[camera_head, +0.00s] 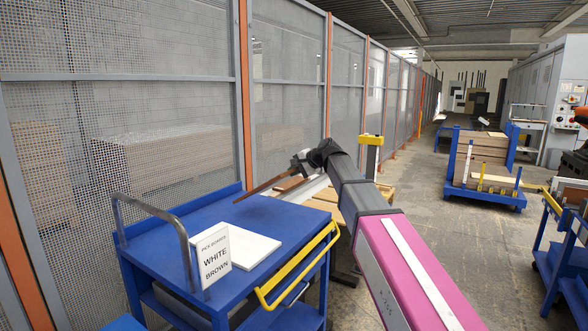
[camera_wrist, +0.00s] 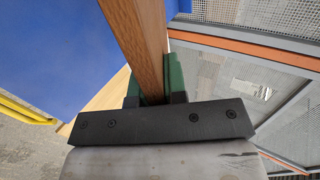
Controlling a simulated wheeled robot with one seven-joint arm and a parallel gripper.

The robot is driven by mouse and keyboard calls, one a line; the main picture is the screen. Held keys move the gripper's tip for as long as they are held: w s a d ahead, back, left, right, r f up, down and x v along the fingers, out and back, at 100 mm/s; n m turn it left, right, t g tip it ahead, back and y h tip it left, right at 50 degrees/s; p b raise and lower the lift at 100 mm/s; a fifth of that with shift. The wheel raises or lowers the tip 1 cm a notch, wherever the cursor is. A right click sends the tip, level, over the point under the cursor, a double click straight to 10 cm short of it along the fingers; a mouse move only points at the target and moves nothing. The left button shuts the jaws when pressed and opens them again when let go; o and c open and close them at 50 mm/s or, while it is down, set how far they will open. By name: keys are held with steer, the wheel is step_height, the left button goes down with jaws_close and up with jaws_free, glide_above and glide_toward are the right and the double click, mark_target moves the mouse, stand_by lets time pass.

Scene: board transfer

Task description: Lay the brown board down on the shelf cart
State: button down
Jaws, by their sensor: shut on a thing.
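The brown board (camera_head: 264,187) is in my gripper (camera_head: 300,163), seen nearly edge-on as a thin, tilted strip. Its free end reaches left over the back right part of the blue shelf cart (camera_head: 190,213). I cannot tell whether that end touches the cart top. In the wrist view, the board (camera_wrist: 138,35) runs up and away from between the green-padded fingers of my gripper (camera_wrist: 155,88), which are shut on it. A white board (camera_head: 245,249) lies flat on the cart top, in front of the brown board.
A sign (camera_head: 212,255) reading "PICK BOARDS WHITE BROWN" stands at the cart's front left. A grey hoop handle (camera_head: 165,215) and a yellow rail (camera_head: 300,268) border the cart. A mesh fence (camera_head: 130,95) runs behind. Another blue cart (camera_head: 487,172) stands further right.

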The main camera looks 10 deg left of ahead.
steer(key=shift+f, duration=2.9)
steer(key=shift+f, duration=0.2)
steer(key=c, duration=1.1)
jaws_free()
steer(key=shift+o, duration=0.3)
steer(key=h, duration=0.1)
steer(key=g+h, duration=0.1)
steer(key=h, duration=0.3)
steer(key=shift+s+d+r+g, duration=0.1)
steer(key=shift+d+r+g, duration=0.2)
steer(key=shift+g, duration=0.1)
